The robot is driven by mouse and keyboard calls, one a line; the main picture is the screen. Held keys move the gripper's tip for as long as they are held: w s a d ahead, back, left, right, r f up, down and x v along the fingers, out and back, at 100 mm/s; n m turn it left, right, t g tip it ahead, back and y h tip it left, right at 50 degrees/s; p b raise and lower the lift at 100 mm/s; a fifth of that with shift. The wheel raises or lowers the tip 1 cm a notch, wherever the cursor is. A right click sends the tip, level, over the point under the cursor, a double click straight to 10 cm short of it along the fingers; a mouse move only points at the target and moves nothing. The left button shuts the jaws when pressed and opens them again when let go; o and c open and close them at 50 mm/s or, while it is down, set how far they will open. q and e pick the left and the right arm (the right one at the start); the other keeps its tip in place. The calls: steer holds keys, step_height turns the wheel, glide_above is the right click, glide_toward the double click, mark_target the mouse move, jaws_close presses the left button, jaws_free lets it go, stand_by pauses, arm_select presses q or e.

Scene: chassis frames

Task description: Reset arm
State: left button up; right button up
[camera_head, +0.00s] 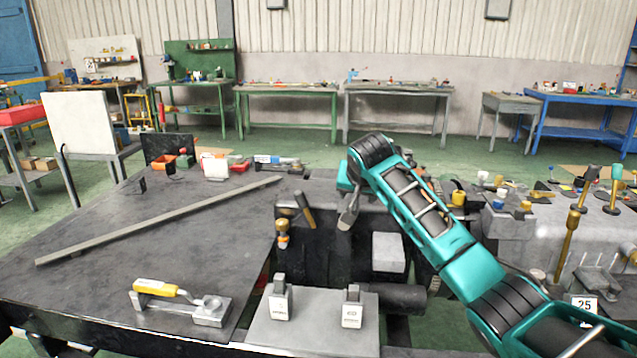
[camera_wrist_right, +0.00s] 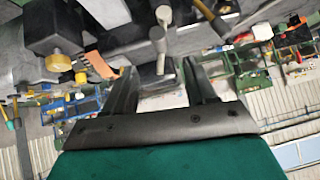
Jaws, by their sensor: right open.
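My right arm (camera_head: 430,225) is teal and black and comes in from the lower right of the head view. It bends at a raised elbow near the middle. My right gripper (camera_head: 348,208) hangs over the back edge of the dark machine block, partly hidden by the arm. In the right wrist view its two dark fingers (camera_wrist_right: 160,68) are spread apart with nothing between them. A grey rod-like part with a round head shows beyond the fingers, apart from them as far as I can tell. My left gripper is not in view.
A dark table (camera_head: 130,235) at left holds a long bar (camera_head: 160,220) and a yellow-handled clamp (camera_head: 175,300). Two small white-faced blocks (camera_head: 281,300) stand on a grey plate. A white block (camera_head: 388,252) is below the gripper. Knobs and levers (camera_head: 568,240) crowd the right.

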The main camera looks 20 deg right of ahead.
steer(key=s+a+f+n+y, duration=0.1)
steer(key=s+a+f+n, duration=0.2)
steer(key=f, duration=0.4)
steer(key=s+a+f+y, duration=0.1)
steer(key=s+a+f, duration=0.2)
steer(key=s+f, duration=0.35)
steer(key=s+a+f+n+y, duration=0.1)
steer(key=s+a+f+n, duration=0.15)
steer(key=f, duration=0.65)
steer(key=s+a+f+n+t+y, duration=0.1)
steer(key=s+f, duration=0.3)
steer(key=s, duration=0.8)
steer(key=s+a+f+n+t+y, duration=0.1)
steer(key=s+a+f, duration=0.1)
steer(key=s, duration=1)
steer(key=shift+s+a+f+n, duration=0.2)
steer(key=shift+s+f+n, duration=0.15)
steer(key=shift+f, duration=0.5)
steer(key=shift+c, duration=0.4)
